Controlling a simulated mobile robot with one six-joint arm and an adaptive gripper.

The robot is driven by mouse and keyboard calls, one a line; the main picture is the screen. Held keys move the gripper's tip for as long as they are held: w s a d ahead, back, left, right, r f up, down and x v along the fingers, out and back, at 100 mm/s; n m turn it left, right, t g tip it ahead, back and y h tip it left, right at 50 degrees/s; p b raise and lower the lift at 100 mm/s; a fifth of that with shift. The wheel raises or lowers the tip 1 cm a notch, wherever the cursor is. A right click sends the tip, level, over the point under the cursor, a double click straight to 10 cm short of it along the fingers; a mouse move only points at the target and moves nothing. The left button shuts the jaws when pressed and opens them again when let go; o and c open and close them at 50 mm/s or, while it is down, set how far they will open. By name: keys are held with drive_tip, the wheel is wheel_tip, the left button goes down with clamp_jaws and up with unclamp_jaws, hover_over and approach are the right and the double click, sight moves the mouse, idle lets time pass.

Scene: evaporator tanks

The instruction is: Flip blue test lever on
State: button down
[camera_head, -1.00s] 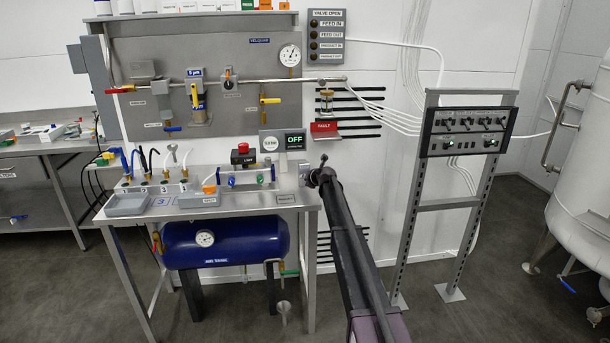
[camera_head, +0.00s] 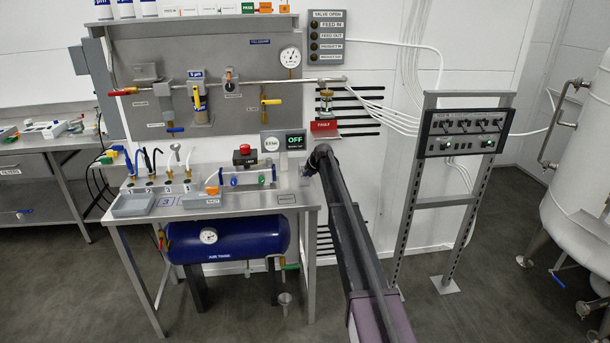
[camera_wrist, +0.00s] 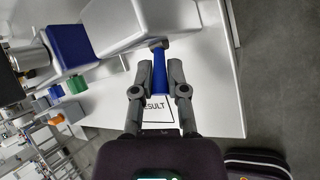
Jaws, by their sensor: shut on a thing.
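A blue lever (camera_wrist: 159,76) shows in the wrist view as a narrow blue bar between the two fingers of my gripper (camera_wrist: 160,66). Its far end meets a small grey piece beside a light grey box. My gripper is shut on the lever. In the head view my gripper (camera_head: 309,169) is at the right end of the steel bench (camera_head: 245,200), and the lever cannot be made out there. A label reading "RESULT" (camera_wrist: 154,107) lies on the bench below the fingers. The display (camera_head: 295,140) at the back of the bench reads "OFF".
A red mushroom button (camera_head: 244,149) and a small manifold (camera_head: 247,178) stand left of my gripper. A red fault tray (camera_head: 324,126) is on the wall above. A grey control rack (camera_head: 465,132) stands to the right. A blue air tank (camera_head: 228,238) hangs under the bench.

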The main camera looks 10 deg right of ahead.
sight(303, 178)
idle(0.3)
drive_tip(key=c, duration=0.6)
unclamp_jaws()
drive_tip(key=shift+c, duration=0.2)
drive_tip(key=shift+s+f+b, duration=0.1)
drive_tip(key=shift+f+b, duration=0.1)
drive_tip(key=shift+b, duration=0.15)
drive_tip(key=shift+s+f+t+b, duration=0.15)
drive_tip(key=shift+f+t+b, duration=0.2)
drive_tip(key=shift+t+b, duration=0.75)
drive_tip(key=t+b, duration=0.1)
drive_tip(key=b, duration=0.1)
drive_tip(key=t+b, duration=0.1)
drive_tip(key=b, duration=0.1)
drive_tip(key=shift+f+n+t+y, duration=0.3)
drive_tip(key=shift+f+n, duration=0.1)
drive_tip(key=t+b, duration=0.1)
drive_tip(key=b, duration=0.1)
drive_tip(key=t+b, duration=0.1)
drive_tip(key=b, duration=0.1)
drive_tip(key=shift+f+n+b, duration=0.3)
drive_tip(key=shift+f+t+b, duration=0.1)
drive_tip(key=shift+t+b, duration=0.5)
drive_tip(key=shift+b, duration=0.25)
drive_tip(key=shift+w+f+n+t+y+b, duration=0.2)
drive_tip(key=shift+t+b, duration=0.5)
drive_tip(key=shift+b, duration=0.5)
drive_tip(key=shift+w+f+n+t+y+b, duration=0.1)
drive_tip(key=shift+n+t+y+b, duration=0.2)
drive_tip(key=shift+t+b, duration=0.65)
